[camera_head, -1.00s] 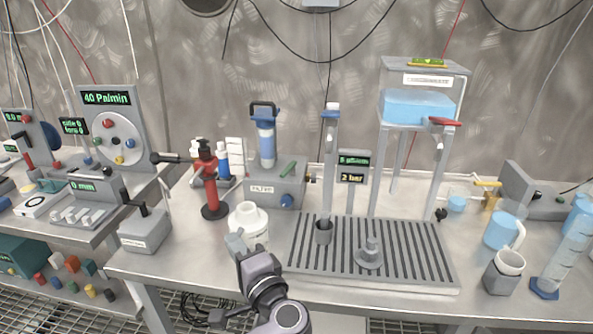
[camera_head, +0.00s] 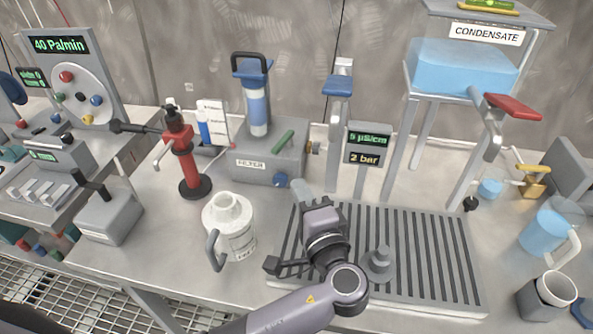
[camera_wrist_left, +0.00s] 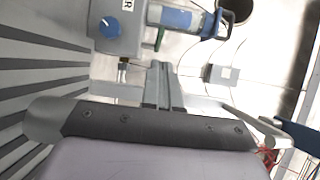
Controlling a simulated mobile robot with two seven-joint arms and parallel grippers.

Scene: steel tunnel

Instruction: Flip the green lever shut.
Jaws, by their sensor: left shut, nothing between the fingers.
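The green lever (camera_head: 283,141) slants across the top of the grey box labelled FILTER (camera_head: 262,160). The box carries a clear and blue filter cartridge (camera_head: 256,105) and has a blue knob on its front. My left gripper (camera_head: 299,188) is shut and empty, just in front of the box's right part and apart from the lever. In the left wrist view, the closed fingers (camera_wrist_left: 163,85) point toward the box, and the lever (camera_wrist_left: 160,38) shows as a short green bar beyond them. My right gripper is not in view.
A white jug (camera_head: 230,228) stands left of my gripper, and a red hand pump (camera_head: 184,160) stands behind it. A slotted drain tray (camera_head: 440,260) lies to the right, under my arm. A blue-topped post (camera_head: 337,110) rises right of the box. A condensate tank (camera_head: 460,68) stands farther right.

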